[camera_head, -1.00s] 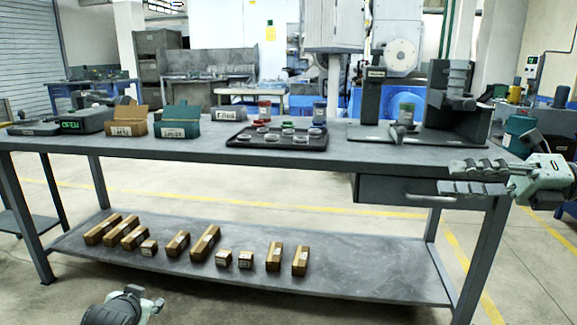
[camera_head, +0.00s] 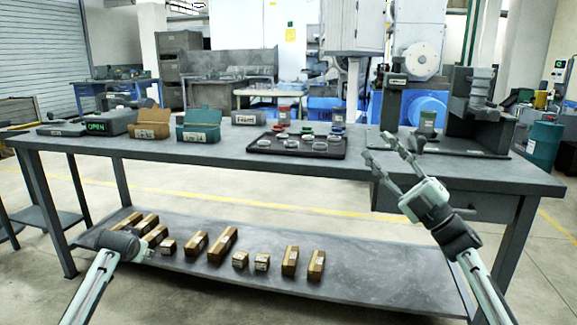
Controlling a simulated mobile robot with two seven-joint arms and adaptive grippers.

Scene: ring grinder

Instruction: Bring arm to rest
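My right arm comes up from the bottom right. Its gripper (camera_head: 379,148) is in front of the workbench's front edge, left of the drawer's right end in the picture, with its two fingers spread and nothing between them. My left arm comes in from the bottom left. Its gripper (camera_head: 142,247) points away from me in front of the lower shelf, and its fingers are too small and foreshortened to tell how they stand. The workbench (camera_head: 215,152) stands across the view.
On the bench are a black tray (camera_head: 262,148) with several rings, an orange box (camera_head: 150,131), a teal box (camera_head: 198,134) and a dark machine fixture (camera_head: 480,135). Several brown boxes (camera_head: 222,243) lie on the lower shelf (camera_head: 370,285). The shelf's right part is clear.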

